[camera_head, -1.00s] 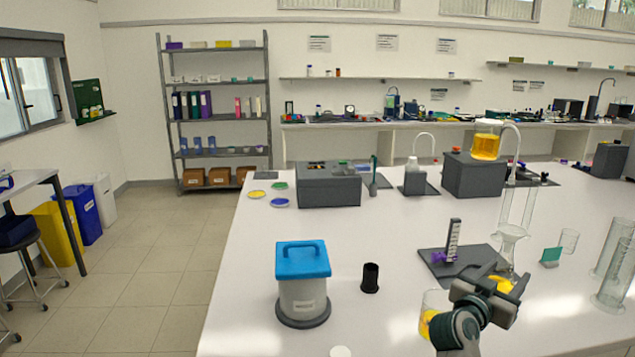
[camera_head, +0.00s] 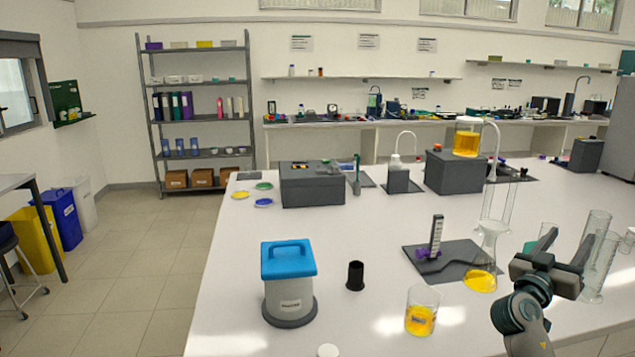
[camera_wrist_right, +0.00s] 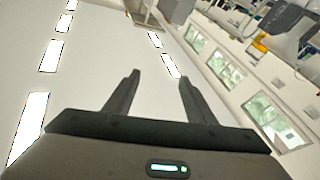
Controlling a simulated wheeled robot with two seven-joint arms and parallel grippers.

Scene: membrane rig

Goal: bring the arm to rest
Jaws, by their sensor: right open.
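My right gripper (camera_head: 563,248) is open and empty, raised over the right part of the white bench (camera_head: 370,240), in front of some clear glass cylinders. In the right wrist view its two fingers (camera_wrist_right: 158,90) stand apart with nothing between them. A flask with yellow liquid (camera_head: 481,275) stands left of the gripper, under a clear column, apart from the fingers. A beaker with yellow liquid (camera_head: 421,312) stands nearer the front of the bench. My left gripper is not in view.
A blue-lidded container (camera_head: 289,285) and a small black cup (camera_head: 355,275) stand at the front left of the bench. Clear cylinders (camera_head: 597,265) stand close behind my right gripper. A dark block bears a yellow vessel (camera_head: 466,140).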

